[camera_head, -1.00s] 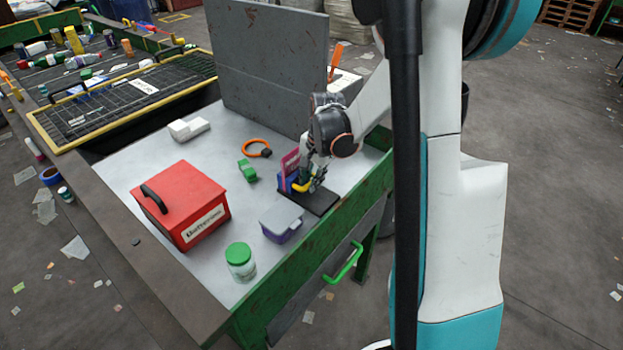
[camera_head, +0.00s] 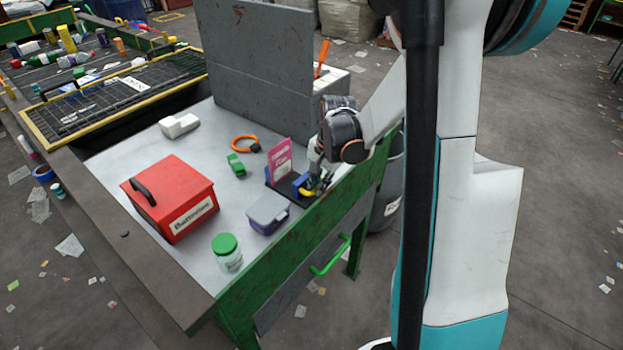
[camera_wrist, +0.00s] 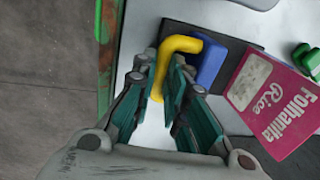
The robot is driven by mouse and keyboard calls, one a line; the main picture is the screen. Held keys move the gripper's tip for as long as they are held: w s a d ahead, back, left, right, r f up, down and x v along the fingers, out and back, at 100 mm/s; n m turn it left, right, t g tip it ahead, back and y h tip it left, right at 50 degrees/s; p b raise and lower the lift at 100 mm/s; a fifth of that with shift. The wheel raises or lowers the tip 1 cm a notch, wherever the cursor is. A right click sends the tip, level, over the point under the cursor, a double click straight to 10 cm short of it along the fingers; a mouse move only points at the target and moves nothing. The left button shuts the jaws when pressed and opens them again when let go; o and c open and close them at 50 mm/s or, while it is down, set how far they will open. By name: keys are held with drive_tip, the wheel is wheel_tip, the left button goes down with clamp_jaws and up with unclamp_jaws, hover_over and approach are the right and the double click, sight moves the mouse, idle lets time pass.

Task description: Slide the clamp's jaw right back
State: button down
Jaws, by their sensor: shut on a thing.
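The clamp has a dark base plate (camera_head: 283,187), a blue jaw (camera_wrist: 209,64) and a bent yellow handle (camera_wrist: 181,44). It stands near the bench's right front edge. A pink box labelled "Folhanita Rice" (camera_head: 279,160) stands upright on the plate; it also shows in the wrist view (camera_wrist: 280,108). The blue jaw (camera_head: 309,183) is at the plate's right end, with a gap between it and the box. My gripper (camera_wrist: 166,72) is shut on the yellow handle, with its fingers on either side. The gripper's fingers partly hide the jaw and handle in the head view.
A grey lidded tub (camera_head: 268,212), a green-lidded jar (camera_head: 226,255) and a red box (camera_head: 168,199) stand left of the clamp. A green object (camera_head: 236,165) and an orange ring (camera_head: 245,143) lie behind. A grey upright panel (camera_head: 255,80) rises at the back.

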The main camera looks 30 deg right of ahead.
drive_tip(key=c, duration=1.9)
unclamp_jaws()
drive_tip(key=shift+s+d, duration=0.15)
drive_tip(key=shift+s, duration=0.15)
wheel_tip(320, 180, up, 12)
drive_tip(key=s, duration=0.1)
drive_tip(key=shift+s+d, duration=0.35)
drive_tip(key=shift+s, duration=0.05)
drive_tip(key=shift+a+f, duration=0.1)
